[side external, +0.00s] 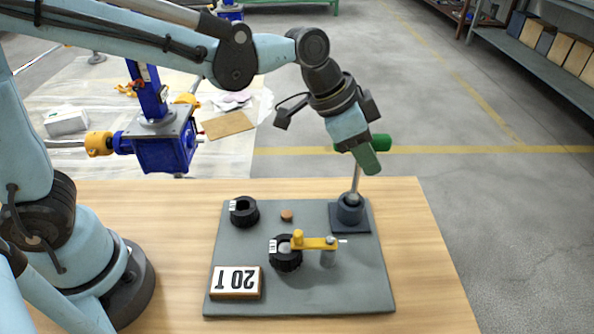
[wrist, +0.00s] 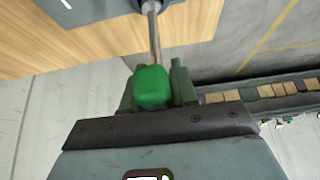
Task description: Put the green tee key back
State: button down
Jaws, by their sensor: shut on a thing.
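The green tee key has a bright green crossbar handle (side external: 380,142) and a thin steel shaft (side external: 355,179). My gripper (side external: 367,158) is shut on the handle from above. In the wrist view the handle (wrist: 152,88) sits between the fingers, with the shaft (wrist: 154,38) running away from it. The shaft leans slightly, and its lower end meets the top of a dark blue-grey socket holder (side external: 350,212) at the back right of the grey plate. How deep the tip sits in the holder is hidden.
The grey plate (side external: 340,285) lies on a wooden table (side external: 430,270). A blue screw jack (side external: 165,148) stands behind, left.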

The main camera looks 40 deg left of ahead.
jog(key=shift+f, duration=1.85)
jog(key=c, duration=0.8)
grip_release()
jog(key=v, duration=1.2)
jog(key=s+a+f+n+t+y, duration=0.1)
jog(key=s+a+f+n+y, duration=0.1)
jog(key=a, duration=0.6)
jog(key=s+a+f+n+t+y, duration=0.1)
jog(key=s+a+f+n+y, duration=0.1)
jog(key=s+a+f+n, duration=0.3)
jog(key=a+n, duration=0.2)
jog(key=a, duration=0.1)
jog(key=shift+s+t, duration=0.25)
jog(key=shift+t, duration=0.15)
